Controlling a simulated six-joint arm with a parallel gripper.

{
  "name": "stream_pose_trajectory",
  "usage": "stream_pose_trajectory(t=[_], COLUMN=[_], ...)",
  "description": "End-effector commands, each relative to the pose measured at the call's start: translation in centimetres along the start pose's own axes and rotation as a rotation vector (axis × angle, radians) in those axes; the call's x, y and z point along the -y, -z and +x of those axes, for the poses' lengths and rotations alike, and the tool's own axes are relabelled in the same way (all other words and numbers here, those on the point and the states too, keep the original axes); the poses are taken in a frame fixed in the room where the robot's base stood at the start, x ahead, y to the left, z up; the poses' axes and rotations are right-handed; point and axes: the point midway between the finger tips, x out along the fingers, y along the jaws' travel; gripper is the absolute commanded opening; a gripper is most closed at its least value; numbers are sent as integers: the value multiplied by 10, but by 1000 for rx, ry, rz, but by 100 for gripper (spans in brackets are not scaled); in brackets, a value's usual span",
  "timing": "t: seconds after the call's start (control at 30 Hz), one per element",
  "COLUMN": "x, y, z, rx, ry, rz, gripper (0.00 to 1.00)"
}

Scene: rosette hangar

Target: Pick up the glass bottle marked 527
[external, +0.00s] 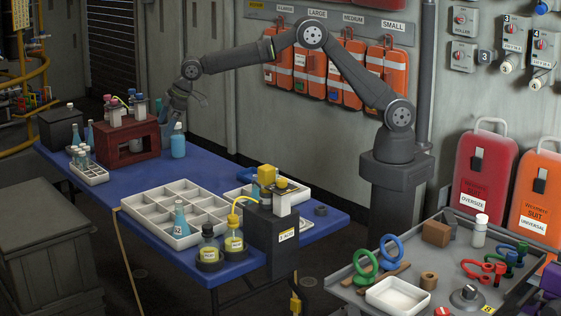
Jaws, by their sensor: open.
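No marking 527 is readable on any bottle at this size. A blue glass bottle (178,143) with a blue cap stands upright on the blue table, just right of the dark red rack. A slimmer blue bottle (90,136) stands at the table's far left. A blue conical bottle (180,218) stands in the white divided tray. Two yellow-labelled bottles (209,246) (234,241) stand near the front edge. My gripper (184,104) is open, above and close to the capped blue bottle; its fingers are small, and I cannot tell whether they touch anything.
The dark red rack (128,140) holds several capped vials. A small white rack (88,170) stands left of it. The white divided tray (150,209) fills the table's middle. A dark box (271,238) stands at the right. Bare blue table (215,160) lies right of the capped bottle.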

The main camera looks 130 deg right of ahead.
Motion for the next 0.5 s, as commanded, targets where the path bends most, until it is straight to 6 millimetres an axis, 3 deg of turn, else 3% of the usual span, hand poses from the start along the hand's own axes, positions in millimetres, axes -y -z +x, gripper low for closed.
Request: stream_pose_trajectory(t=[0.03, 0.17, 0.3, 0.4, 0.5], x=[-45, -142, -236, -288, -324], y=[-15, -56, -112, -150, -180], z=[6, 12, 13, 10, 6], rx=[18, 56, 91, 108, 119], ry=[-21, -64, -110, -137, -157], rz=[85, 291, 505, 633, 726], gripper=[85, 85, 85, 85, 85])
